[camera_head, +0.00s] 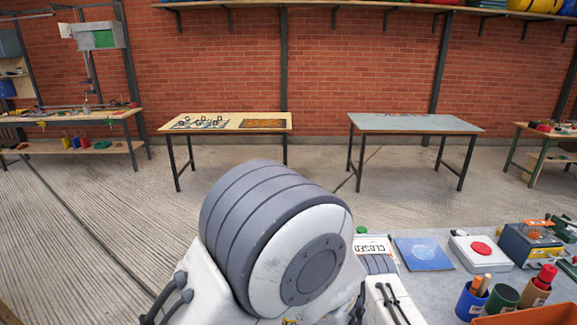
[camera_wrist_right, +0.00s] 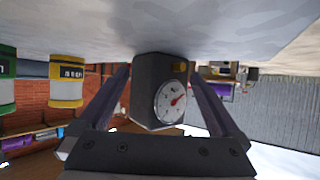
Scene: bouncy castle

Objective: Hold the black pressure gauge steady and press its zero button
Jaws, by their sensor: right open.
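The black pressure gauge (camera_wrist_right: 148,78) shows in the right wrist view as a dark box with a round white dial and a red needle. This view appears upside down, with the grey table surface at the top. My right gripper (camera_wrist_right: 160,73) is open, with one finger on each side of the gauge. I cannot tell whether either finger touches it. The zero button cannot be made out. I do not see the gauge in the head view, where a large arm joint of mine fills the lower middle. My left gripper is not in view.
The worktable (camera_head: 432,285) holds a "CLOSED" sign (camera_head: 372,247), a blue panel (camera_head: 424,254), a red-button box (camera_head: 480,249) and pen cups (camera_head: 471,302). In the wrist view, yellow (camera_wrist_right: 67,82) and green (camera_wrist_right: 6,88) items stand left of the gauge.

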